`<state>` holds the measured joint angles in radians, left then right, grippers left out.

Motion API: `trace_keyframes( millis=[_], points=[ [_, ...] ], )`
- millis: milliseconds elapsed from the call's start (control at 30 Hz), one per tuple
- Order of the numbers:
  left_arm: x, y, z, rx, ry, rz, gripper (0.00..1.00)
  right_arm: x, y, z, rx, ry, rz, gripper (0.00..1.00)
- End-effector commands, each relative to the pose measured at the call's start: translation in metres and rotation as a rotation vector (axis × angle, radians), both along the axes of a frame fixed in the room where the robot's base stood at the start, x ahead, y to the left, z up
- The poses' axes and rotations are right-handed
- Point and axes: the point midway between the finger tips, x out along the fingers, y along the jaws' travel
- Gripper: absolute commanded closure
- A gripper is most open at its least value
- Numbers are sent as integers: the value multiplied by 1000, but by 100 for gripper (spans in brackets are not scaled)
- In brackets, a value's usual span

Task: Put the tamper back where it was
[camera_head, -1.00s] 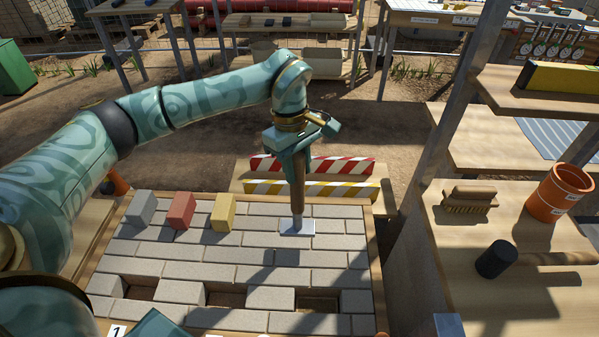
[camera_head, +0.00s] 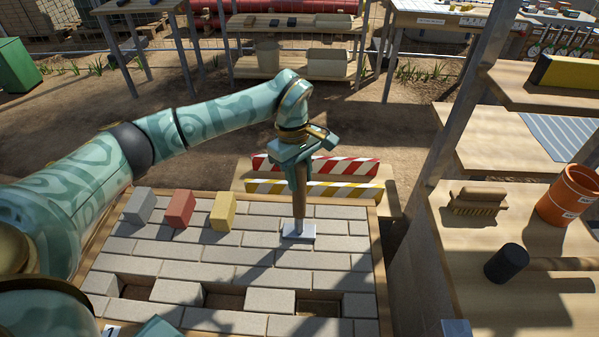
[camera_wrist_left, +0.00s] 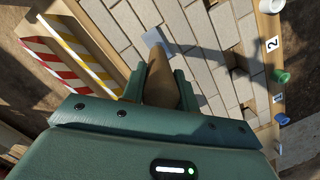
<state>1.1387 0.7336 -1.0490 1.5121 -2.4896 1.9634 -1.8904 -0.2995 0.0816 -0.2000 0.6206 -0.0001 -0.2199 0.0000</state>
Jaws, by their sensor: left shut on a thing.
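The tamper has a brown wooden handle (camera_head: 299,203) and a flat square metal foot (camera_head: 299,231). It stands upright over the far right part of the paved bed (camera_head: 243,256). I cannot tell whether its foot touches the pavers or hangs just above them. My left gripper (camera_head: 299,172) is shut around the handle from above. In the left wrist view, the handle (camera_wrist_left: 162,74) sits between the two fingers of the left gripper (camera_wrist_left: 160,88), and the metal foot (camera_wrist_left: 155,37) shows beyond it. My right gripper does not show.
Grey (camera_head: 140,206), red (camera_head: 179,209) and yellow (camera_head: 223,211) blocks stand left of the tamper. Red-white (camera_head: 330,166) and yellow-white (camera_head: 320,189) striped boards lie behind it. The right bench holds a brush (camera_head: 478,202), an orange pot (camera_head: 568,196) and a black-headed mallet (camera_head: 506,263). The bed's front has open gaps.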

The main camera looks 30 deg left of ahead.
Motion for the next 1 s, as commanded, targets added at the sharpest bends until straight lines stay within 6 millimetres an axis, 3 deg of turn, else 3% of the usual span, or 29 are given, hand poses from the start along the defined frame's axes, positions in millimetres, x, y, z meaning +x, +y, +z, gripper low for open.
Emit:
trace_keyframes(
  millis=[33, 67, 133, 467, 567, 800, 1000],
  points=[
    [1, 0, 1, -1, -4, 1, 100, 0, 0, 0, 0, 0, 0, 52],
    [0, 0, -1, 1, 1, 0, 68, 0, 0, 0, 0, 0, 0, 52],
    [0, 0, -1, 1, 0, 0, 48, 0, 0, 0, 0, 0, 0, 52],
    [0, 0, 2, 0, 0, 1, 48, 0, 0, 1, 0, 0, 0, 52],
    [1, 2, 16, 2, -4, 0, 48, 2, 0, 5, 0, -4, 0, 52],
    [4, 10, 73, 2, -6, 2, 48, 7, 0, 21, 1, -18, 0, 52],
    [6, 16, 109, 1, -3, 2, 48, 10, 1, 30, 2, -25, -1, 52]
  ],
)
